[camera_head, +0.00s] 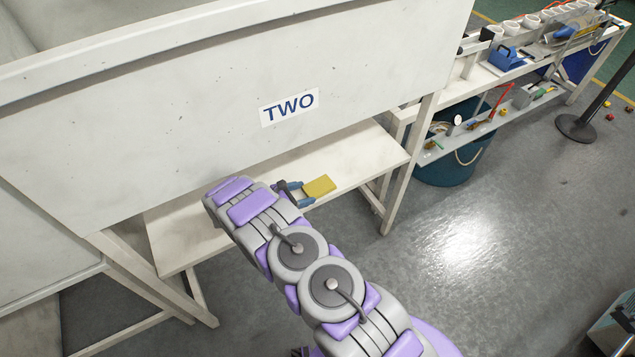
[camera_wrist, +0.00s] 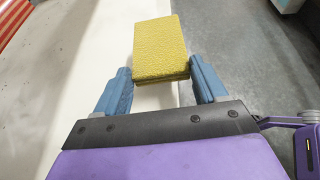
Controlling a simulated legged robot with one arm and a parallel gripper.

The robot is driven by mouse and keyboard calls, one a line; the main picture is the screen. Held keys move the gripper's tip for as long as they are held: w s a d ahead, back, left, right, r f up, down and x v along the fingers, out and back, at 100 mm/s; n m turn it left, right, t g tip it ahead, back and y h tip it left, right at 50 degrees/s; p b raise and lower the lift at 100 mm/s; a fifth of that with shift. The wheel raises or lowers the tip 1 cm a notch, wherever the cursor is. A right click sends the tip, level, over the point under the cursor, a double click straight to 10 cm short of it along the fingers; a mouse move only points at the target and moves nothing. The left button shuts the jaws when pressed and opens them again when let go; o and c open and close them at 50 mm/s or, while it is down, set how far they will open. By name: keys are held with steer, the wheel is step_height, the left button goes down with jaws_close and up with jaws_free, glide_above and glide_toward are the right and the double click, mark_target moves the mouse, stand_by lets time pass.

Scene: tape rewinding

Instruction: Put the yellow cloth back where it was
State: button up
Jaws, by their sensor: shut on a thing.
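The yellow cloth is a flat, folded-looking yellow block (camera_head: 319,186). It also shows in the wrist view (camera_wrist: 160,48), held between the two blue fingers. My gripper (camera_head: 303,194) is shut on the cloth at its near end, and it shows in the wrist view too (camera_wrist: 160,88). The cloth is over the front part of the white shelf (camera_head: 350,155) below the panel marked TWO (camera_head: 289,106). In the wrist view the shelf's edge runs beneath the cloth, with grey floor to the right. I cannot tell whether the cloth touches the shelf.
A red-and-white striped thing (camera_wrist: 16,30) is at the wrist view's upper left. To the right are a blue-green bin (camera_head: 455,165), a cluttered bench (camera_head: 480,72) and a black post (camera_head: 600,90). The shelf's right part looks bare.

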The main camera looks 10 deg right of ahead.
mark_target(312, 183)
steer(key=w, duration=0.1)
steer(key=w+d, duration=0.1)
steer(key=w, duration=0.1)
steer(key=w+d+f+b, duration=0.1)
steer(key=w, duration=0.1)
steer(key=shift+w+d, duration=0.4)
steer(key=shift+d, duration=0.1)
steer(key=d, duration=0.1)
steer(key=w+d, duration=0.1)
steer(key=d, duration=0.1)
steer(key=shift+w+b, duration=0.15)
steer(key=shift+b, duration=0.2)
steer(key=f, duration=0.2)
steer(key=shift+a+f, duration=0.2)
steer(key=shift+f, duration=0.1)
steer(key=shift+a+f, duration=0.25)
steer(key=shift+a, duration=0.35)
steer(key=o, duration=0.6)
steer(key=shift+d, duration=0.2)
steer(key=o, duration=0.4)
steer(key=shift+d, duration=0.35)
steer(key=shift+o, duration=0.2)
steer(key=shift+a, duration=0.3)
steer(key=shift+a+f+b, duration=0.15)
steer(key=shift+f+b, duration=0.15)
steer(key=shift+b, duration=0.35)
steer(key=p+v, duration=0.4)
steer(key=v, duration=1.3)
steer(key=shift+w+a+f, duration=0.1)
steer(key=shift+a+f, duration=0.1)
